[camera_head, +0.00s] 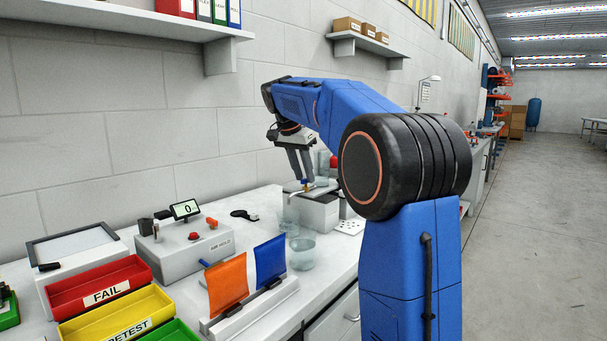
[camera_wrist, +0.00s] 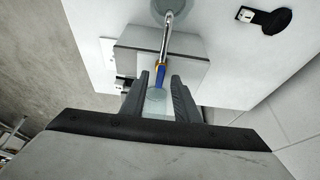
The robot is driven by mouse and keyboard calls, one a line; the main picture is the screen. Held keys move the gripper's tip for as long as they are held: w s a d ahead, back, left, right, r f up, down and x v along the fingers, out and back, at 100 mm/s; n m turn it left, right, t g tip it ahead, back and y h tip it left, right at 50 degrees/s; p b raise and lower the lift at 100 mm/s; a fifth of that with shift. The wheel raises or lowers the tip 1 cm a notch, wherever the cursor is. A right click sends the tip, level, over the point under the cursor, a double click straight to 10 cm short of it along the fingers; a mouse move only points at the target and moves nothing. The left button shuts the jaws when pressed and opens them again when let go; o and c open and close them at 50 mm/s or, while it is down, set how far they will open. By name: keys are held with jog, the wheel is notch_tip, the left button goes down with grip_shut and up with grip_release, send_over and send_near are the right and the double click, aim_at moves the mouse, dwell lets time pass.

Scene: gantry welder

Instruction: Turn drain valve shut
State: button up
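The drain valve shows in the wrist view as a blue lever (camera_wrist: 160,76) on a brass fitting with a bent metal spout (camera_wrist: 168,38). In the head view its brass and blue part (camera_head: 307,187) sits on top of a grey box (camera_head: 318,214), with the spout reaching left. My gripper (camera_head: 303,178) points down just above the valve. In the wrist view my gripper (camera_wrist: 159,78) has one finger on each side of the blue lever, with gaps visible between lever and fingers. The fingers are open. Whether they reach down to the lever's height is hard to tell.
A clear beaker (camera_head: 302,251) stands on the bench in front of the grey box. A grey air-hold tester (camera_head: 187,245) and a red FAIL bin (camera_head: 100,287) are left. The wall is close behind.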

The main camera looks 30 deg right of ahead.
jog(key=shift+f, duration=0.1)
grip_shut()
jog(key=shift+n, duration=0.3)
jog(key=n, duration=0.1)
jog(key=n+t, duration=0.1)
jog(key=n, duration=0.1)
jog(key=shift+s+d+n+y, duration=0.2)
jog(key=shift+n+y, duration=0.1)
jog(key=shift+y, duration=0.1)
jog(key=n+t+y, duration=0.1)
jog(key=n, duration=0.2)
jog(key=shift+s+d+n, duration=0.1)
jog(key=shift+n, duration=0.2)
jog(key=n, duration=0.1)
jog(key=n+y, duration=0.1)
jog(key=n, duration=0.1)
jog(key=n+t+y, duration=0.1)
jog(key=n, duration=0.1)
jog(key=shift+d, duration=0.25)
jog(key=n+y, duration=0.1)
jog(key=n, duration=0.4)
jog(key=shift+d+y, duration=0.15)
jog(key=shift+y, duration=0.25)
